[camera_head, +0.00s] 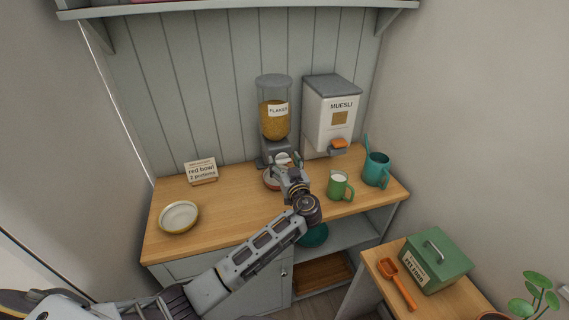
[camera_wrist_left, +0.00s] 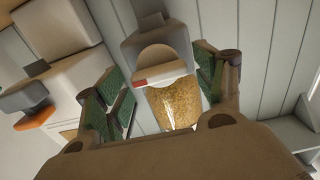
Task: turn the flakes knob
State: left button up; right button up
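The flakes dispenser (camera_head: 274,118) stands against the back wall, a clear cylinder of golden flakes on a grey base. Its pale knob (camera_head: 282,158) is partly hidden behind my left gripper (camera_head: 287,168). In the left wrist view, the knob (camera_wrist_left: 158,68) is a whitish bar with a red mark at one end. It appears between the two green-padded fingers of my left gripper (camera_wrist_left: 160,88), which stand apart on either side with gaps visible. A reddish bowl (camera_head: 269,181) sits below the dispenser, partly covered by the gripper. My right gripper is out of view.
The muesli dispenser (camera_head: 329,112) with an orange lever stands close on the right. A green mug (camera_head: 339,187) and teal watering can (camera_head: 377,170) stand right of my arm. A cream bowl (camera_head: 179,217) and a "red bowl 2 portions" card (camera_head: 201,171) are left. The worktop between is clear.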

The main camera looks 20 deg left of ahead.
pick_arm(q)
jog(key=c, duration=0.7)
jog(key=shift+c, duration=0.2)
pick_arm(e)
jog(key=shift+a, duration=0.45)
pick_arm(q)
jog(key=shift+o, duration=0.2)
jog(key=shift+m+b, duration=0.3)
jog(key=shift+m, duration=0.2)
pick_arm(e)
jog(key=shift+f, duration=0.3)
